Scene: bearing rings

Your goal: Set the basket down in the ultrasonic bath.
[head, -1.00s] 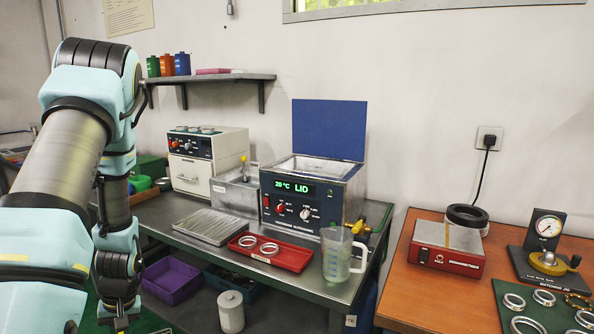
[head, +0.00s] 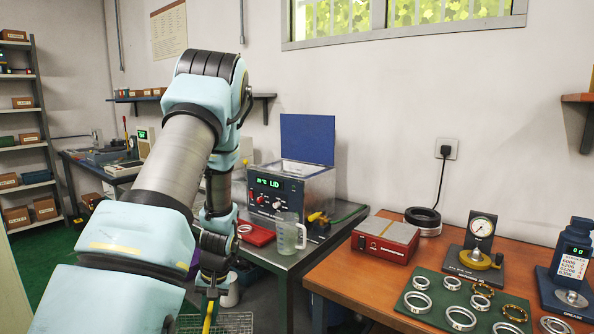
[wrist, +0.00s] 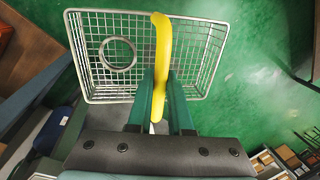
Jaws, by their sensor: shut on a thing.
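The wire basket (wrist: 85,55) hangs from my gripper by its yellow handle, with one metal ring (wrist: 118,54) inside. In the head view the basket (head: 240,322) shows partly at the bottom edge, low over the floor. My gripper (wrist: 162,90) is shut on the handle; it also shows in the head view (head: 211,290), in front of the grey bench and apart from the bath. The ultrasonic bath (head: 312,190) stands on that bench with its blue lid (head: 307,140) raised. Its display reads LID. The inside of its tank is mostly hidden.
A clear jug (head: 288,235) stands on the bench in front of the bath, beside a red tray (head: 257,235). A wooden table (head: 340,272) with a red demagnetizer (head: 385,240) and several rings is at right. Green floor lies below the basket.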

